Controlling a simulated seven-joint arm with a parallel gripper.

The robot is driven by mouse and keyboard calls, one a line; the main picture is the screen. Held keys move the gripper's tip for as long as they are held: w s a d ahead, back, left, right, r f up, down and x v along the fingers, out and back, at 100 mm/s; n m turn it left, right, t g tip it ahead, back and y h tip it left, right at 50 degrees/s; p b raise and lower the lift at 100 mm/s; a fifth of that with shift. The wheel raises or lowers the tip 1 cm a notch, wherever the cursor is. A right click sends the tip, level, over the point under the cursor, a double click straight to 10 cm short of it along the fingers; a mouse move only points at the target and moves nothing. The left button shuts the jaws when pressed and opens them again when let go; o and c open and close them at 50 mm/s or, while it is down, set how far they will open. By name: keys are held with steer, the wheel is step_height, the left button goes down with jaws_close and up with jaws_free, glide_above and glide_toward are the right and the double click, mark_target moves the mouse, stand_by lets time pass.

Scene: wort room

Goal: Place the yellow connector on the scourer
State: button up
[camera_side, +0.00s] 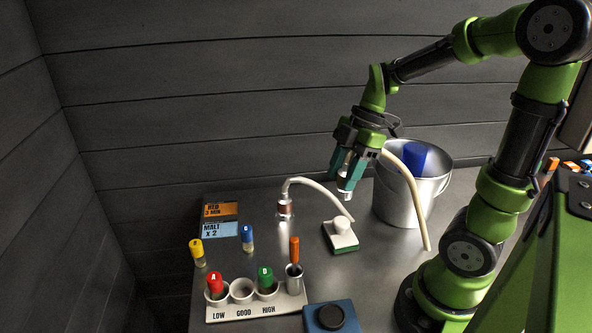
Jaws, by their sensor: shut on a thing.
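My gripper (347,187) is shut on a pale, silvery connector (348,194), held upright above the table. Its colour does not read clearly as yellow, and the fingers hide part of it. A cream hose (412,190) runs from behind my gripper down past the bucket; its join to the held connector is hidden. A small white and green block (344,245), which looks like the scourer, lies on the table just below my gripper. A round white knob-like piece (342,225) stands on it. A clear gap separates the held connector from the block.
A copper-banded connector (284,208) with another cream hose (318,186) stands left of the block. A metal bucket (393,204) holding a blue thing (415,155) stands right. A vial rack (257,309), loose vials, labels (220,229) and a blue box (312,318) occupy the front left.

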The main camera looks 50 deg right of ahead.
step_height(320, 180, down, 7)
steer(key=shift+f, duration=0.2)
steer(key=shift+f, duration=0.1)
steer(key=o, duration=1.2)
steer(key=shift+f, duration=0.1)
steer(key=shift+c, duration=0.2)
steer(key=v, duration=1.2)
steer(key=a+r+m+t+h, duration=0.1)
steer(key=a+r+m+t, duration=0.1)
steer(key=a+m, duration=0.5)
steer(key=s+a+r+m+t+h, duration=0.1)
steer(key=a+r+m+t, duration=0.1)
steer(key=a+m, duration=0.5)
steer(key=shift+s+m+t, duration=0.2)
steer(key=shift+m+t, duration=0.5)
steer(key=shift+m, duration=1)
